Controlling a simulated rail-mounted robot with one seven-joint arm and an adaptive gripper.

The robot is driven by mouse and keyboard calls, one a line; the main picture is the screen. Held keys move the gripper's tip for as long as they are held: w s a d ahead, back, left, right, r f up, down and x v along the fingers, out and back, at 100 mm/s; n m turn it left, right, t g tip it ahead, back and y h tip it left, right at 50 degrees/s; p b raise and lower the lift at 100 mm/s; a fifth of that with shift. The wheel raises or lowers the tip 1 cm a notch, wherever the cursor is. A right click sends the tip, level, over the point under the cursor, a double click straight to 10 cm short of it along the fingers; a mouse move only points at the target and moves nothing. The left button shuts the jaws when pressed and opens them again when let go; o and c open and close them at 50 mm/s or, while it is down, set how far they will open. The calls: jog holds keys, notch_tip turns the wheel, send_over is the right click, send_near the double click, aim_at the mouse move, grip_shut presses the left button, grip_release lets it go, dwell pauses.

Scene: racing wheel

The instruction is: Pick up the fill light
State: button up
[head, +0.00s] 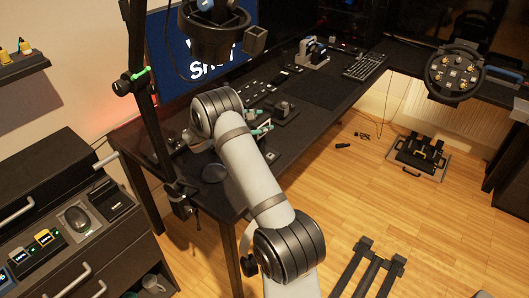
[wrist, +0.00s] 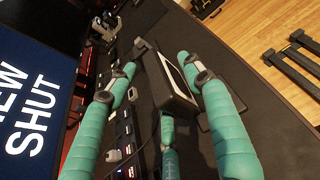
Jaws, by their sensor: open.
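A small black box-like thing with a pale panel on one side, likely the fill light (wrist: 177,82), stands on the dark desk in the wrist view. In the head view it seems to be the small dark block (head: 284,109) on the desk, just right of my gripper. My gripper (wrist: 157,64) has teal fingers, spread open, with one on each side of the box and a third below it in the picture. I see no clear contact. In the head view my gripper (head: 262,128) is low over the desk, partly hidden by my arm.
A monitor (head: 205,45) stands at the desk's back, with a boom arm (head: 150,115) left of my arm. A mouse (head: 214,172) lies near the desk's front edge. A keyboard (head: 364,67) and steering wheel (head: 455,73) are farther right. Bare desk lies right of the block.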

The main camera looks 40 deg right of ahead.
jog(key=shift+w+d+f, duration=0.1)
jog(key=shift+d, duration=0.25)
jog(key=shift+c, duration=0.6)
jog(key=c, duration=1.1)
grip_shut()
